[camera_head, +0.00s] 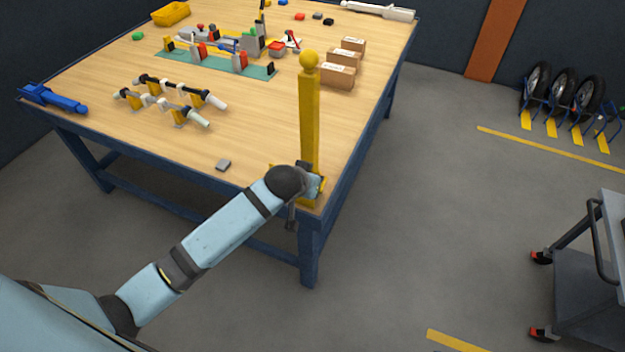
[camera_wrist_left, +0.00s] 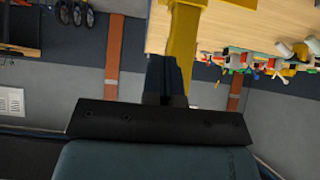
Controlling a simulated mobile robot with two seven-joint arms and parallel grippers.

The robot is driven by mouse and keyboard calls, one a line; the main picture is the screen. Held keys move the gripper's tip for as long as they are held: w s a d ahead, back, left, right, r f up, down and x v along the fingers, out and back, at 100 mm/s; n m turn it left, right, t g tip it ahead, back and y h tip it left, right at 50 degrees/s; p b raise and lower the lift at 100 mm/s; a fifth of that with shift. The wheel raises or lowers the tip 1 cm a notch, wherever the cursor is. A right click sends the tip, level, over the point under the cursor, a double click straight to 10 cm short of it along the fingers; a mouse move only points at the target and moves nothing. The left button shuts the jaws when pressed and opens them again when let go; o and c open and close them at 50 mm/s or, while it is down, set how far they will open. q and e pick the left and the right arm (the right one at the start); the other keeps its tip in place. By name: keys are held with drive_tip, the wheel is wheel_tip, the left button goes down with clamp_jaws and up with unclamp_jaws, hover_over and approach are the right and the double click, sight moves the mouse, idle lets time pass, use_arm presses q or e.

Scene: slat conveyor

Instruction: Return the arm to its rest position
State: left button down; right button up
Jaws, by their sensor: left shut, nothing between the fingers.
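My left arm (camera_head: 222,230) comes in from the lower left and reaches out to the near right corner of the workbench. My left gripper shows in the wrist view (camera_wrist_left: 168,72) as dark fingers, shut with nothing between them. In the head view the hand overlaps the foot of a yellow post (camera_head: 309,120) with a ball top. The post also shows just beyond the fingers in the wrist view (camera_wrist_left: 181,30); I cannot tell whether they touch it. The fingertips are hard to make out in the head view. My right gripper is not in view.
The wooden workbench (camera_head: 250,125) holds a green mat (camera_head: 190,60) with parts, cardboard boxes (camera_head: 337,75), rollers on stands, a blue tool (camera_head: 50,97) and a small grey block (camera_head: 223,165). A grey cart (camera_head: 590,285) stands at right. The floor between is clear.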

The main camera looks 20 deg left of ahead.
use_arm(q)
drive_tip(key=shift+s+r, duration=0.2)
idle(0.4)
drive_tip(key=s+f+m+h, duration=0.1)
drive_tip(key=s+f, duration=0.3)
drive_tip(key=s, duration=0.4)
drive_tip(key=s+d+f+t+h, duration=0.1)
drive_tip(key=s+f, duration=0.2)
drive_tip(key=s, duration=0.6)
drive_tip(key=s+d+f+m+t, duration=0.1)
drive_tip(key=s+f, duration=0.3)
drive_tip(key=s, duration=0.4)
drive_tip(key=shift+s+f+m+h, duration=0.2)
drive_tip(key=shift+f+m+h, duration=0.1)
drive_tip(key=shift+f+h, duration=0.1)
